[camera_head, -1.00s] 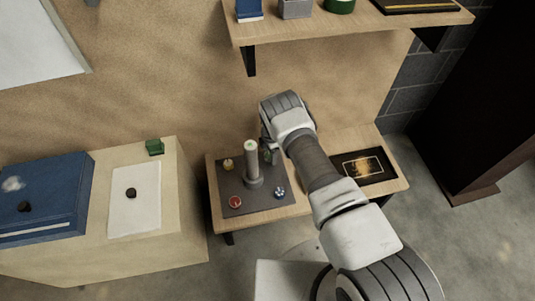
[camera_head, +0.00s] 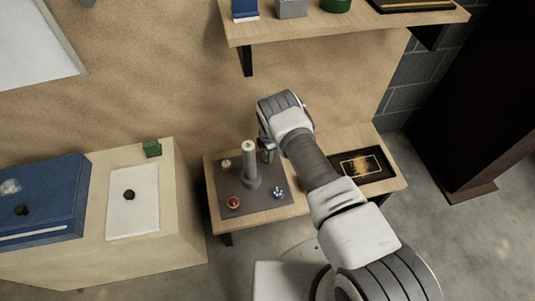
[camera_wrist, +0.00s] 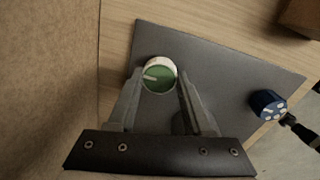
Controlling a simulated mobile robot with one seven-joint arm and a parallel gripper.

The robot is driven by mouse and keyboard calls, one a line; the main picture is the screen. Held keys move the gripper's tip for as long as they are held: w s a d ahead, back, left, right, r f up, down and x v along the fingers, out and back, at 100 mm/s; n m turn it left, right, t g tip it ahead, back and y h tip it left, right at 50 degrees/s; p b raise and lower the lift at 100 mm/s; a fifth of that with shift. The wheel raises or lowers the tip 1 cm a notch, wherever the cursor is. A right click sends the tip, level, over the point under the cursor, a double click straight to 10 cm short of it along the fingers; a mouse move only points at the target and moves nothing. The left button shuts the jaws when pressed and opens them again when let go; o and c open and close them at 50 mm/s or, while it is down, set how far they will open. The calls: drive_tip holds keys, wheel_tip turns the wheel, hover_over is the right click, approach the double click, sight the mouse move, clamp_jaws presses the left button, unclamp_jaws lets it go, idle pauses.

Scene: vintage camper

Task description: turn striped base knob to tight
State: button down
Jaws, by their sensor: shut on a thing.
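A round green knob with a pale rim and one white bar across its top (camera_wrist: 160,74) sits on the dark grey base plate (camera_wrist: 225,62). My gripper (camera_wrist: 160,80) has a finger on each side of this knob and is shut on it.
A shelf (camera_head: 340,25) hangs above.

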drive_tip(key=shift+f, duration=0.1)
drive_tip(key=m+b, duration=0.2)
drive_tip(key=shift+f+m+b, duration=0.1)
drive_tip(key=shift+m+b, duration=0.3)
drive_tip(key=m+b, duration=0.3)
drive_tip(key=shift+m, duration=0.4)
drive_tip(key=m+b, duration=0.1)
drive_tip(key=m, duration=0.4)
drive_tip(key=shift+h+b, duration=0.3)
drive_tip(key=shift+b, duration=0.05)
drive_tip(key=m, duration=0.4)
drive_tip(key=shift+r, duration=0.2)
drive_tip(key=m, duration=0.3)
drive_tip(key=shift+a+m, duration=0.1)
drive_tip(key=shift+m, duration=0.2)
drive_tip(key=m, duration=0.6)
drive_tip(key=shift+m+g, duration=0.3)
drive_tip(key=shift+g, duration=0.1)
